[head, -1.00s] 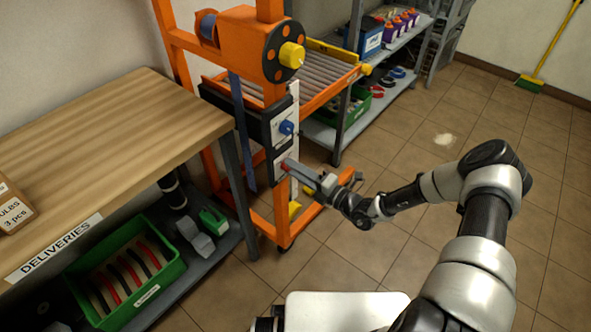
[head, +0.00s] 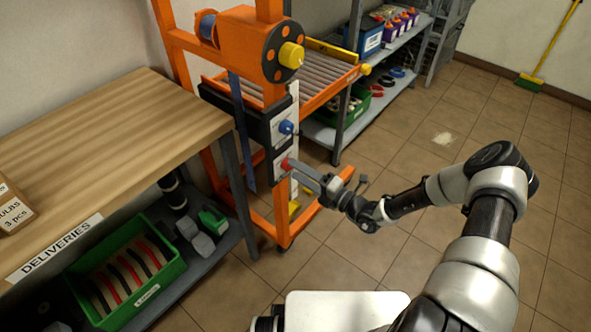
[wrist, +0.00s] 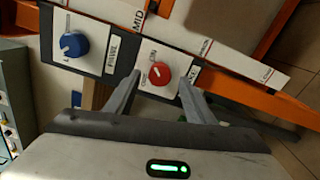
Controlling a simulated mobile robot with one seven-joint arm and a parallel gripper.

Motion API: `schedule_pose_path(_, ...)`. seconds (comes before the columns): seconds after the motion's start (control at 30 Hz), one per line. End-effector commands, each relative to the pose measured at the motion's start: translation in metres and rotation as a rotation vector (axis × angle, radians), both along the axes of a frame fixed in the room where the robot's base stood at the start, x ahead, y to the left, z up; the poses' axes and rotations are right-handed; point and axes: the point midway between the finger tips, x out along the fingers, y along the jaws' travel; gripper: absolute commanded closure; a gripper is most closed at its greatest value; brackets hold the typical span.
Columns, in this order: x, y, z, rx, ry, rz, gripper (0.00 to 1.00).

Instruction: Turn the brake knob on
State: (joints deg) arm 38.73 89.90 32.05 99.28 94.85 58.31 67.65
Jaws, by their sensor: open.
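The red knob (wrist: 157,73) sits on a white plate with "ON" and "OFF" marks, in the middle of the wrist view. I cannot clearly tell which mark it points to. In the head view the red knob (head: 284,164) is on the lower plate of the orange frame's post. My gripper (wrist: 158,80) is open, with one finger on each side of the red knob in the wrist view. In the head view my gripper (head: 296,168) reaches the knob from the right. Whether the fingers touch it cannot be told.
A blue knob (head: 286,127) is just above the red one; it also shows in the wrist view (wrist: 73,45). A yellow knob (head: 291,55) is on the hoist drum above. A wooden table (head: 100,150) stands to the left.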

Motion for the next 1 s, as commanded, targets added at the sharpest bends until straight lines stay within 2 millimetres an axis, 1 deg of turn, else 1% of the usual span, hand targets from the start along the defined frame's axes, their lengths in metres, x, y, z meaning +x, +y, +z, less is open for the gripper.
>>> schedule_pose_path(0.03, -0.006, -0.009, 0.002, -0.001, 0.003, -0.004, 0.51)
schedule_pose_path(0.4, -0.062, -0.08, 0.001, 0.0, 0.004, -0.004, 0.51)
schedule_pose_path(0.6, -0.085, -0.109, 0.001, -0.001, 0.002, -0.003, 0.51)
schedule_pose_path(0.8, -0.096, -0.122, 0.0, 0.0, 0.003, 0.0, 0.51)
schedule_pose_path(1.0, -0.098, -0.124, 0.0, 0.0, 0.003, 0.0, 0.51)
